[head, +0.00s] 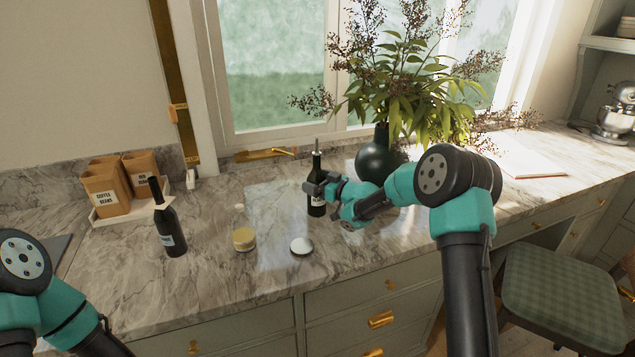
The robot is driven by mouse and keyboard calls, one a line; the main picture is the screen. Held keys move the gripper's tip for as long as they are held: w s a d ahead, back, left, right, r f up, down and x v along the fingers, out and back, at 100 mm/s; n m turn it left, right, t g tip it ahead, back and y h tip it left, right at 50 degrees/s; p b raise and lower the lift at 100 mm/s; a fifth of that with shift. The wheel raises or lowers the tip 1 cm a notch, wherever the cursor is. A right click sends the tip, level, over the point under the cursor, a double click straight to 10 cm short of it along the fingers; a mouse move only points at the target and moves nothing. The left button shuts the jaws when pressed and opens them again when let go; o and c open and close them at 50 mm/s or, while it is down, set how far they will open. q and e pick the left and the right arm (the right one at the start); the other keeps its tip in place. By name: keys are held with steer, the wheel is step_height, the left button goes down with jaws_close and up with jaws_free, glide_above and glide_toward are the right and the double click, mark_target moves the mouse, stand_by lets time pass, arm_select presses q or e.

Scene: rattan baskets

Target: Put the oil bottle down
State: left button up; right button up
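A dark bottle with a pour spout and a white label, which looks like the oil bottle (316,170), stands upright at the back middle of the marble counter. My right gripper (318,188) is at its body from the right, and the fingers appear closed around it. The bottle's base seems to be on or very near the counter; I cannot tell if it touches. A second dark bottle (167,228) with a label stands upright at the left. My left arm shows at the lower left, but its gripper is out of view.
A dark green vase (376,158) with a plant stands close behind my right arm. Paper bags (107,190) stand on a tray at the left.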

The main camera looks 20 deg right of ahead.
steer(key=shift+r, duration=0.15)
steer(key=v, duration=1.2)
